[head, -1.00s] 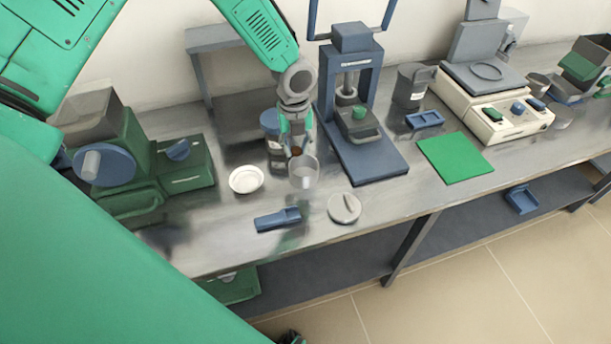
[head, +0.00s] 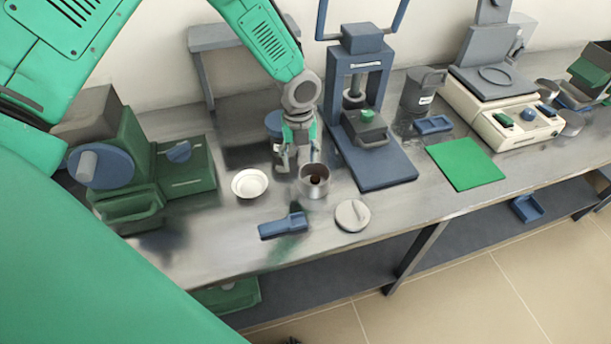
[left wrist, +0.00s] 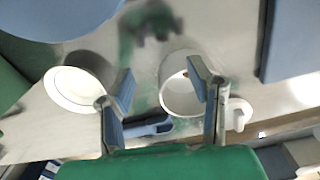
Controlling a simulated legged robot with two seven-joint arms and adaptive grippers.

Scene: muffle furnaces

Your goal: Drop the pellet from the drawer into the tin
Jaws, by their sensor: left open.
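The round metal tin (head: 303,190) stands open on the bench, and the brown pellet (head: 316,180) shows inside it. My left gripper (head: 298,160) is open and empty just behind and above the tin. The drawer (head: 130,208) appears to be the open green box low on the front of the green machine (head: 130,150) at left. My right gripper is not in view.
A white dish (head: 250,184) stands left of the tin. A blue scoop (head: 282,226) and a grey round lid (head: 352,215) lie in front. A blue press (head: 375,165) stands close on the right. A green mat (head: 467,163) lies farther right.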

